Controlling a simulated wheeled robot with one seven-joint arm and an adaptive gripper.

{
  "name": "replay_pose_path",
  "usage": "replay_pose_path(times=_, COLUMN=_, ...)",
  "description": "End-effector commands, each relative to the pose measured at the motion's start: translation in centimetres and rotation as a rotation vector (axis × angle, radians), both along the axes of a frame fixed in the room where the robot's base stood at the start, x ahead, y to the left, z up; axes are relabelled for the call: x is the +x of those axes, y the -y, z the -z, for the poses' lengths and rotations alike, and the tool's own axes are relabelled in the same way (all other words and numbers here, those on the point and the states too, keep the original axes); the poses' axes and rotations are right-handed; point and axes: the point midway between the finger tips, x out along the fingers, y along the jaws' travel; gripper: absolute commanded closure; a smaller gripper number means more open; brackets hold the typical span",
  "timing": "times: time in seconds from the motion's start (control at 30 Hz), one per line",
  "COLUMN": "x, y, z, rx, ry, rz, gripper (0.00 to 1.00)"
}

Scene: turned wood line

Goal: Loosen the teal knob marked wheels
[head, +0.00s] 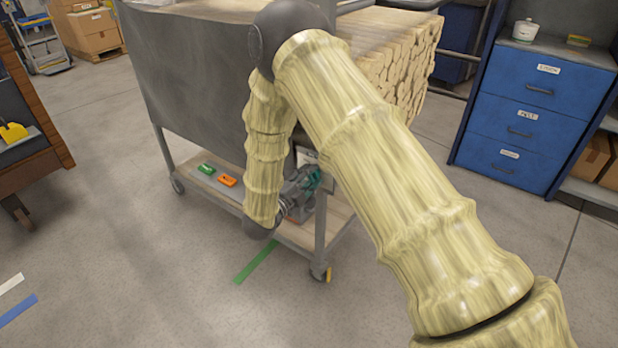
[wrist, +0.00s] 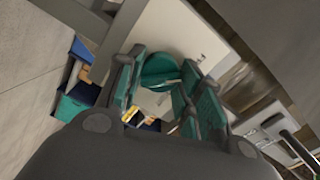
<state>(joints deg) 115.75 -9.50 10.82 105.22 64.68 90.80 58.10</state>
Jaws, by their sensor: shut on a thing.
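A round teal knob (wrist: 158,68) sits on a pale plate (wrist: 198,38) in the wrist view. My gripper (wrist: 162,84) has teal-padded fingers on both sides of the knob and is shut on it. Part of the knob is hidden by the fingers, and no "wheels" marking can be read. In the head view my gripper (head: 304,188) is low at the side of the grey cart (head: 190,80), above its bottom shelf. There I cannot tell the knob apart from the teal finger pads.
The cart carries stacked wood pieces (head: 395,70). A green block (head: 206,169) and an orange block (head: 228,181) lie on its lower shelf (head: 285,232). Blue drawers (head: 525,135) stand at right, a wooden-edged bench (head: 45,165) at left. The floor in front is clear.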

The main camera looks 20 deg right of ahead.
Motion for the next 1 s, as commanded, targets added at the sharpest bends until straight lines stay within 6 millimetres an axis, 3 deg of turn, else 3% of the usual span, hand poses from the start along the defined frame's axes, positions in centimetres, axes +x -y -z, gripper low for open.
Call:
replay_pose_path(times=0.17, x=-0.1, y=0.0, z=0.2, rx=0.001, ry=-0.004, rz=0.0, gripper=0.88)
replay_pose_path(times=0.2, x=-0.1, y=0.0, z=0.2, rx=0.001, ry=-0.004, rz=0.0, gripper=0.62)
replay_pose_path(times=0.3, x=-0.1, y=0.0, z=0.2, rx=0.001, ry=-0.003, rz=0.0, gripper=0.44)
replay_pose_path(times=0.33, x=-0.1, y=0.0, z=0.2, rx=0.001, ry=-0.003, rz=0.0, gripper=0.42)
replay_pose_path(times=0.73, x=-0.3, y=-0.4, z=0.1, rx=0.001, ry=-0.001, rz=-0.002, gripper=0.42)
replay_pose_path(times=1.0, x=-2.7, y=-3.5, z=0.1, rx=0.002, ry=-0.003, rz=-0.002, gripper=0.42)
